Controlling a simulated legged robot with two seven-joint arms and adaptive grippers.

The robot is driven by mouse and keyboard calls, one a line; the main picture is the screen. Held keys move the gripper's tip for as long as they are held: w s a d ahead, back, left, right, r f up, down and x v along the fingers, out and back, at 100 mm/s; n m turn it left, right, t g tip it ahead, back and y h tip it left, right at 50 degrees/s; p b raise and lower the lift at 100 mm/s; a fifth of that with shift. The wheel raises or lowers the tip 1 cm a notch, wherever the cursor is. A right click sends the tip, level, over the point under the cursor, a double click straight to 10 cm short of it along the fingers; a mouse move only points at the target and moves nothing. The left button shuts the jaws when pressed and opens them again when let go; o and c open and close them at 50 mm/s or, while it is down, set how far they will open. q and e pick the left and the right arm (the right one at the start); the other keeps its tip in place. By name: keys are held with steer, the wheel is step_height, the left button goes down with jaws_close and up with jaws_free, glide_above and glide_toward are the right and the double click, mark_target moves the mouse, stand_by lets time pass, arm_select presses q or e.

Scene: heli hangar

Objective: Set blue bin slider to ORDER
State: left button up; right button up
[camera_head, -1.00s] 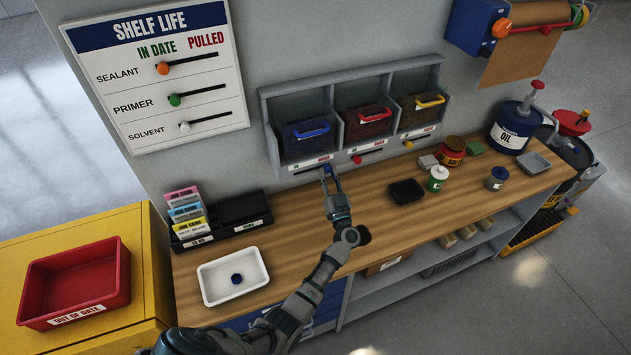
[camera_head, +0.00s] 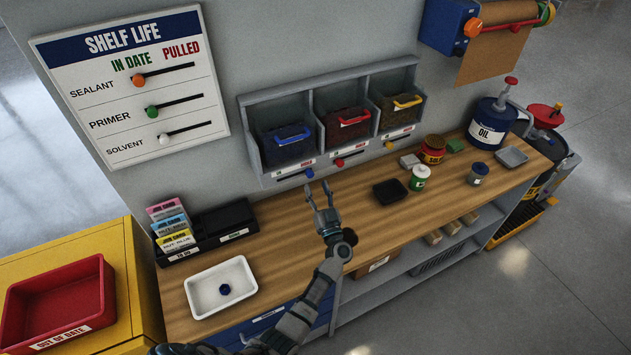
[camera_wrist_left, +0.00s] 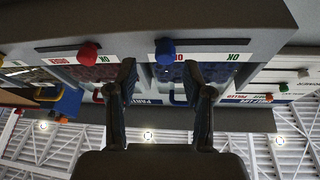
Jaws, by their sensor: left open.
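The blue bin (camera_head: 288,145) sits in the left bay of the wall rack. Its blue slider knob (camera_head: 309,172) stands at the right end of its slot, the ORDER end. In the left wrist view, which is upside down, the blue knob (camera_wrist_left: 165,52) is at the left end of its slot, with the OK label at the far right. My left gripper (camera_head: 320,187) is open and empty, just below and in front of the knob, apart from it. The wrist view shows both fingers (camera_wrist_left: 164,85) spread, with the knob beyond them. My right gripper is not in view.
The workbench (camera_head: 290,225) below holds a white tray (camera_head: 202,300), a card holder (camera_head: 240,225), a black tray (camera_head: 389,192) and several cans.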

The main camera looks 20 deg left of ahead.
arm_select(q)
steer(key=v, duration=0.8)
steer(key=shift+d, duration=0.55)
steer(key=shift+a+f, duration=0.15)
steer(key=shift+a, duration=0.1)
